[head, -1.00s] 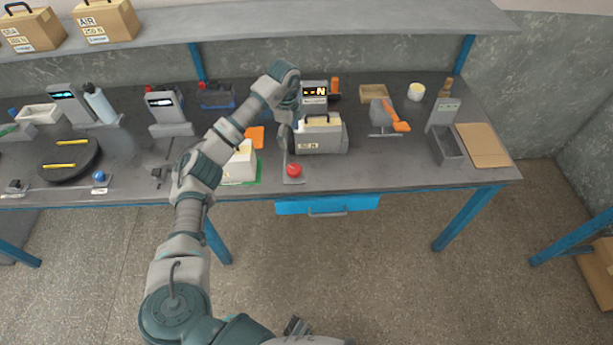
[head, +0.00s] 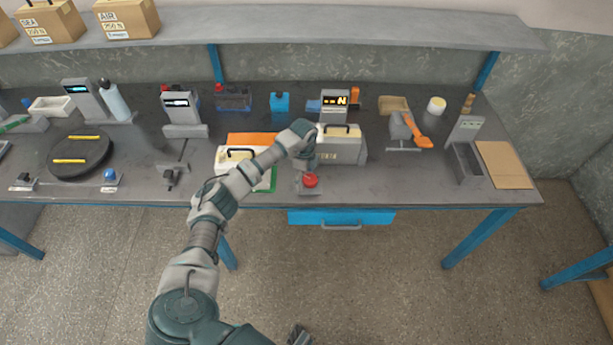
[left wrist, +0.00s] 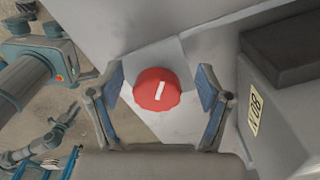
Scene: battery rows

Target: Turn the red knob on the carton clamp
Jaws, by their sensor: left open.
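The red knob (head: 310,180) sits on a grey base plate at the front of the bench, beside a grey case with a handle (head: 345,150). In the left wrist view the knob (left wrist: 157,90) is round, with a white bar on top that tilts slightly right. My left gripper (left wrist: 161,82) is open, with its blue-padded fingers on either side of the knob; I cannot tell whether they touch it. In the head view my left gripper (head: 307,168) points down just above the knob. A small part at the bottom edge may belong to my right gripper (head: 299,335), mostly cut off.
The orange-handled device (head: 410,130) and a grey bin (head: 467,160) stand to the right. A blue drawer (head: 340,218) hangs below the bench's front edge.

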